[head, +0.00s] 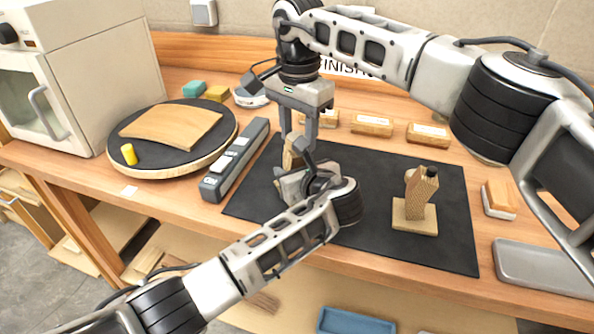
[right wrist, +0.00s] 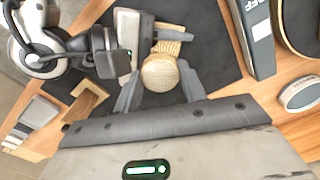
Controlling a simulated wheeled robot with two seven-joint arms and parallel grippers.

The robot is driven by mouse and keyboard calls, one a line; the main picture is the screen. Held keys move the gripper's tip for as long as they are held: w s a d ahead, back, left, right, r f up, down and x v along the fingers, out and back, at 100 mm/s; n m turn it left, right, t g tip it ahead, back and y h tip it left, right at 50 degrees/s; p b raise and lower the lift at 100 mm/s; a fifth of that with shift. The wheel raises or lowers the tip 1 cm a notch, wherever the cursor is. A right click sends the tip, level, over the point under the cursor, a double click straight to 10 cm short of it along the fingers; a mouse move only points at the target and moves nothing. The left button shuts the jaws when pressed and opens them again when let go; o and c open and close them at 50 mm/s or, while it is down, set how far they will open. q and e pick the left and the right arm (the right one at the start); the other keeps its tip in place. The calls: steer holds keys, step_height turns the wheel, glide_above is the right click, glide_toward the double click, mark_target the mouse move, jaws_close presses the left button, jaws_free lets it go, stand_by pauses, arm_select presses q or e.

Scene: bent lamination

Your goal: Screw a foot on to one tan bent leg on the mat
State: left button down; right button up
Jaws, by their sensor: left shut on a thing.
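One tan bent leg (head: 292,152) is at the mat's back left, mostly hidden by my grippers. My left gripper (head: 292,178) is shut on it from the front. In the right wrist view a round tan piece, seemingly the foot (right wrist: 159,73), lies over the leg's wooden body (right wrist: 167,47); whether it is threaded in cannot be told. My right gripper (head: 299,122) points down from above, its fingers (right wrist: 158,88) apart on either side of the round piece, with a small gap visible at left. A second bent leg (head: 420,190) stands on a flat wooden plate at the mat's right.
The dark mat (head: 350,168) is clear between the legs. A grey rail-like box (head: 236,160) and round board (head: 190,165) are left. Several labelled blocks (head: 372,125) line the back. A grey tray (head: 540,268) is right, an oven (head: 75,80) far left.

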steer(key=c, duration=0.3)
steer(key=o, duration=1)
steer(key=shift+o, duration=0.2)
steer(key=shift+r, duration=0.1)
steer(key=shift+r, duration=2.15)
steer(key=shift+c, duration=0.4)
steer(key=shift+r, duration=1.8)
steer(key=shift+f, duration=0.1)
